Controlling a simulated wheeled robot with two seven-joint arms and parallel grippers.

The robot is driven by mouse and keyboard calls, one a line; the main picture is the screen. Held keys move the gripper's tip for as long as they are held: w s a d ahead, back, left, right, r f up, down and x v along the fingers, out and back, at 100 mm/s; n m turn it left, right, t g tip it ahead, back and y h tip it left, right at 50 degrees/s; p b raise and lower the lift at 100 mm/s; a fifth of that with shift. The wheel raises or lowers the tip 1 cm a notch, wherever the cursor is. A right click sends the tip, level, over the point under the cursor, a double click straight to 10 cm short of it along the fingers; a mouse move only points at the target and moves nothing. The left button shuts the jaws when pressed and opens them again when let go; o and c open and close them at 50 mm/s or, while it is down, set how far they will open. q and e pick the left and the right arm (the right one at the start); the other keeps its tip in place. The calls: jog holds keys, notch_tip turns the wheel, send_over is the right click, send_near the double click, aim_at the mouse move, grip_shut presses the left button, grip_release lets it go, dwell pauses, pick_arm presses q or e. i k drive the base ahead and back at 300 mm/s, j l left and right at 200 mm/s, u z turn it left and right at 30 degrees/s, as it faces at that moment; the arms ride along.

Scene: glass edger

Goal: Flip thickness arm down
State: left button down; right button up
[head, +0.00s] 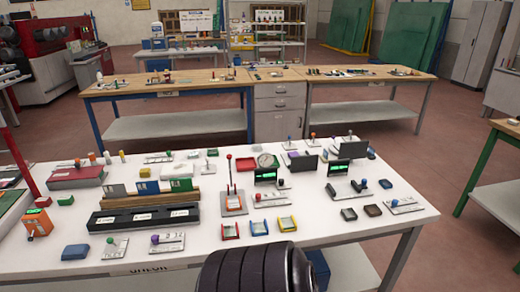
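I cannot tell for sure which part is the thickness arm. Small levers with coloured knobs lie on flat plates, such as a purple-knobbed one (168,240) at the front left and a blue-knobbed one (417,203) at the right. Neither gripper is in view, and no hand touches these things.
The white table (330,232) is crowded with small devices, dark display screens (353,150) and coloured trays (259,228). A dark ribbed part, probably mine, hides some of the front edge. Wooden workbenches (200,78) stand behind, with red floor between.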

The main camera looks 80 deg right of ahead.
aim_at(229, 157)
jog(key=z, duration=2.3)
